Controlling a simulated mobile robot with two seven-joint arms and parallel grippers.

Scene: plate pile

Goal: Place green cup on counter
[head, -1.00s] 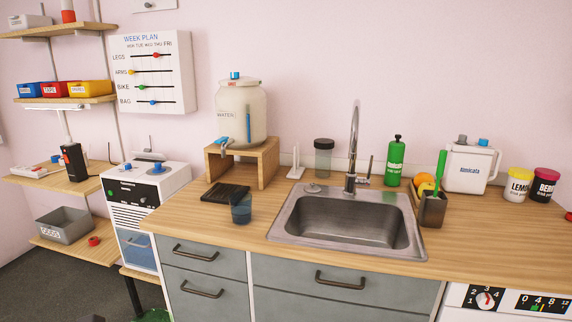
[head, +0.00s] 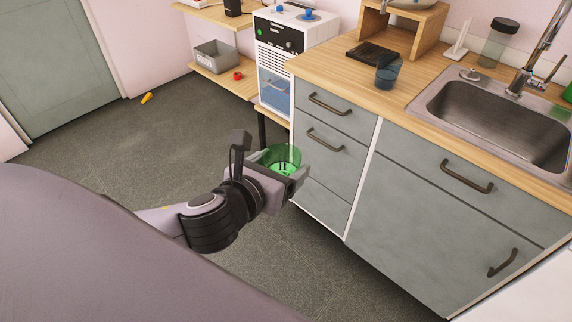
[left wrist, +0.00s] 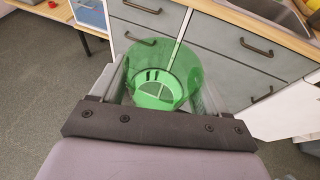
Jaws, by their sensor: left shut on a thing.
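The green cup (head: 283,158) is see-through. My left gripper (head: 285,170) is shut on it and holds it upright in the air, in front of the grey drawers and below the counter's height. In the left wrist view the green cup (left wrist: 163,75) sits between the two fingers of the left gripper (left wrist: 163,90). The wooden counter (head: 335,65) runs from the middle to the right of the head view. My right gripper is not in view.
A blue see-through cup (head: 387,72) and a black rack (head: 372,52) stand on the counter's left part, near a wooden stand (head: 405,22). The metal sink (head: 480,118) is to their right. Grey drawers (head: 333,130) form the counter's front. Bare counter lies left of the blue cup.

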